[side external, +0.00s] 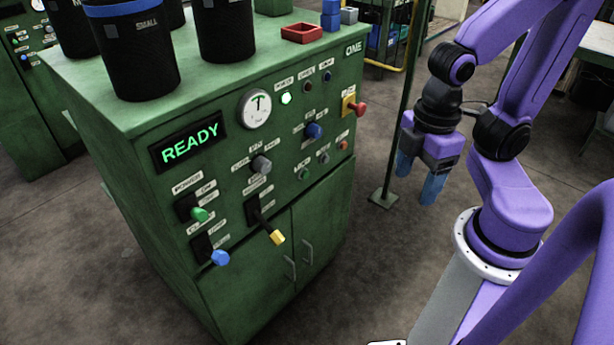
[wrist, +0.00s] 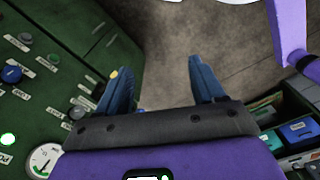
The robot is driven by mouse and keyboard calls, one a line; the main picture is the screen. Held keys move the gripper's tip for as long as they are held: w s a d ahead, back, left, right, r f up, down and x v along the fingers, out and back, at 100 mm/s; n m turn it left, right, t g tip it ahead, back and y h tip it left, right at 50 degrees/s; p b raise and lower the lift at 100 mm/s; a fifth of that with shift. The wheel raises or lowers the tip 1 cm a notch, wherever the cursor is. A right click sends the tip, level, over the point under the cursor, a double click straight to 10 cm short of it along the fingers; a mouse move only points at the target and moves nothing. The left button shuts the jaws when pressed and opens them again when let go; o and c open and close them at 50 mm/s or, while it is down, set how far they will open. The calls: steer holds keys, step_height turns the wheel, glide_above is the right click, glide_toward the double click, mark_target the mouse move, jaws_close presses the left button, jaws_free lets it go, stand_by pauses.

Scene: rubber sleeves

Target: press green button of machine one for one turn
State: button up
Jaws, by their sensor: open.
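Machine one (side external: 230,112) is a green cabinet marked ONE, with its control panel facing my arm. Its display (side external: 189,146) reads READY. A small round green button (side external: 304,174) sits low on the right half of the panel, left of a grey-green one and a red one. In the wrist view the green button (wrist: 53,58) is at the left, outside the fingers. My gripper (side external: 418,177) is open and empty, with blue fingers pointing down, to the right of the panel and apart from it. The gripper (wrist: 158,72) has bare floor between its fingers.
A red emergency knob (side external: 360,108), a blue knob (side external: 314,131) and a yellow-tipped lever (side external: 277,237) stick out of the panel. Black sleeves (side external: 135,50) and a red tray (side external: 301,33) stand on top. A green post (side external: 385,195) rises behind my gripper.

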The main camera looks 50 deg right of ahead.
jaws_close()
stand_by(1.9)
